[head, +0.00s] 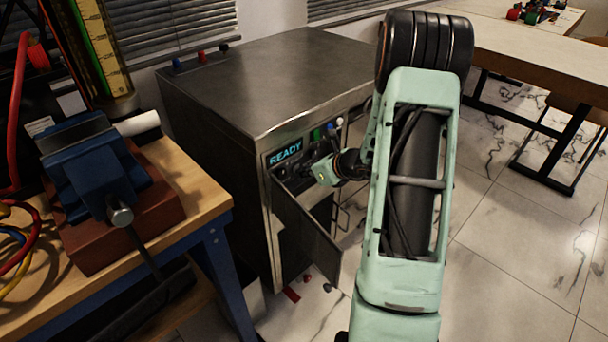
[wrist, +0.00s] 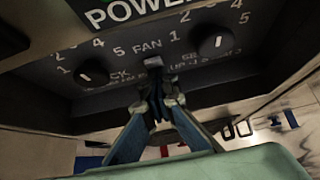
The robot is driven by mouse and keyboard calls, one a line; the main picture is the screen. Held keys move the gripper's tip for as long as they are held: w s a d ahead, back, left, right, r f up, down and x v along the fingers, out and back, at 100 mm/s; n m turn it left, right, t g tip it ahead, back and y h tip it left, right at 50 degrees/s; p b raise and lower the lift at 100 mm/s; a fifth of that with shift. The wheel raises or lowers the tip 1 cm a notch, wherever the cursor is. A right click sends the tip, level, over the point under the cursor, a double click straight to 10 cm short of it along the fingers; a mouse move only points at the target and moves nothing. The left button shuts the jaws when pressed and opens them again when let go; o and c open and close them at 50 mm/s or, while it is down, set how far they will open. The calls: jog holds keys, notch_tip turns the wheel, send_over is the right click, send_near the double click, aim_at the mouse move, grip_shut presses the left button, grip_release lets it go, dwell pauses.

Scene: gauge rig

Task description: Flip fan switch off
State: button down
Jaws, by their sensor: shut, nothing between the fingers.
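The fan switch (wrist: 153,62) is a small grey toggle just under the word FAN on the dark panel, between two dials, in the wrist view. My gripper (wrist: 158,95) is shut and empty, with its fingertips just below the switch; I cannot tell if they touch it. In the head view my gripper (head: 308,165) is at the front panel of the grey metal cabinet (head: 270,75), beneath the lit READY display (head: 286,152). The switch is too small to make out there.
Dials flank the switch, a left dial (wrist: 94,73) and a right dial (wrist: 215,45). An open cabinet door (head: 305,235) hangs below the panel. A workbench with a blue vise (head: 85,165) stands at left. Tiled floor (head: 510,235) is clear at right.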

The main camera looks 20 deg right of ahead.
jog(key=shift+w+a+r+p, duration=0.2)
jog(key=shift+r+p, duration=0.1)
jog(key=shift+r, duration=0.3)
jog(key=shift+w+a+r+p, duration=0.15)
jog(key=shift+r+p, duration=0.15)
jog(key=shift+r, duration=0.3)
jog(key=shift+d, duration=0.1)
jog(key=shift+s, duration=0.1)
